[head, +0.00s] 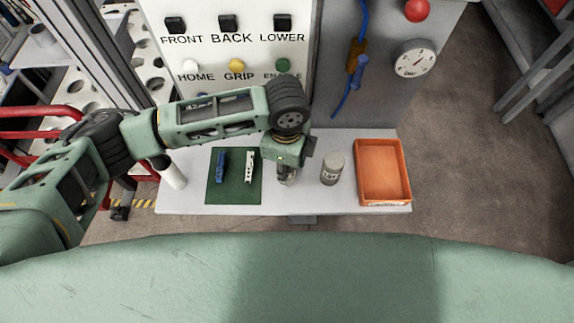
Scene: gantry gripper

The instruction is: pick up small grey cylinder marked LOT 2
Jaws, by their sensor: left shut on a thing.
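My left gripper (287,172) points down over the white bench, between the green mat and the upright grey cylinder. It is shut on a small grey cylinder (288,180), mostly hidden by the gripper. I cannot read a mark on it or tell whether it touches the bench. Another grey cylinder (332,169) with a pale label stands upright just to the right, apart from the gripper; its lettering is too small to read surely. My right gripper is not in view.
An orange tray (409,184) sits at the bench's right end. A green mat (233,197) holds a blue piece (221,163) and a white piece (250,167). A white roll (173,178) is at the left end. A button panel (226,52) rises behind the white bench (310,203).

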